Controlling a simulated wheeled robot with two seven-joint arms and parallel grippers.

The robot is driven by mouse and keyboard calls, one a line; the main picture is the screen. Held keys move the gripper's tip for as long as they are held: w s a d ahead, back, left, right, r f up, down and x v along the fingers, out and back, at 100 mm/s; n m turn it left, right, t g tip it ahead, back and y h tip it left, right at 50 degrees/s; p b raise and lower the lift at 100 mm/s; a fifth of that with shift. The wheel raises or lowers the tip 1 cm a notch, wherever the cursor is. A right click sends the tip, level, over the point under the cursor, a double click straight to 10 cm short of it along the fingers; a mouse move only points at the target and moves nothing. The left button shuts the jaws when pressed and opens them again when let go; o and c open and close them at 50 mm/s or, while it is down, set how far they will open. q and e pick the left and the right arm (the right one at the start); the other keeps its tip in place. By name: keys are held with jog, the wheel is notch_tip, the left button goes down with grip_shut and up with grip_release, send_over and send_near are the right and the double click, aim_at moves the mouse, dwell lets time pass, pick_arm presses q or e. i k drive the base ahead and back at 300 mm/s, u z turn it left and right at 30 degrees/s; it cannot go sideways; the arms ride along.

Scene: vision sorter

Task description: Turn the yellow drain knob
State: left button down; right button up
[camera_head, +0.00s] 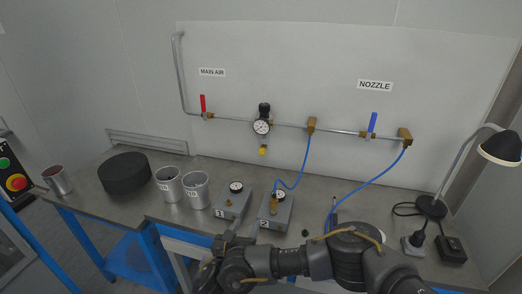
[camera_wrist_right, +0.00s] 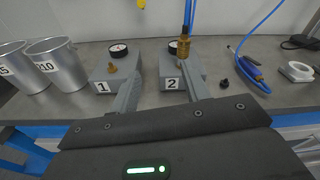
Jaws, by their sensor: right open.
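The yellow drain knob (camera_head: 263,150) hangs under the round pressure gauge (camera_head: 261,127) of the regulator on the wall pipe. In the right wrist view a small yellow piece, likely this knob (camera_wrist_right: 141,4), shows at the top edge. My right gripper (camera_head: 241,236) is low at the bench's front, below and well apart from the knob. Its two fingers (camera_wrist_right: 160,86) are spread with nothing between them, in front of the grey boxes marked 1 (camera_wrist_right: 101,72) and 2 (camera_wrist_right: 171,68). My left gripper is not in view.
A red-handled valve (camera_head: 203,104) and a blue-handled valve (camera_head: 372,123) sit on the pipe. Blue hoses (camera_head: 304,160) hang down to the bench.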

aim_at(262, 151)
jog(key=i, duration=0.95)
jog(key=u, duration=0.2)
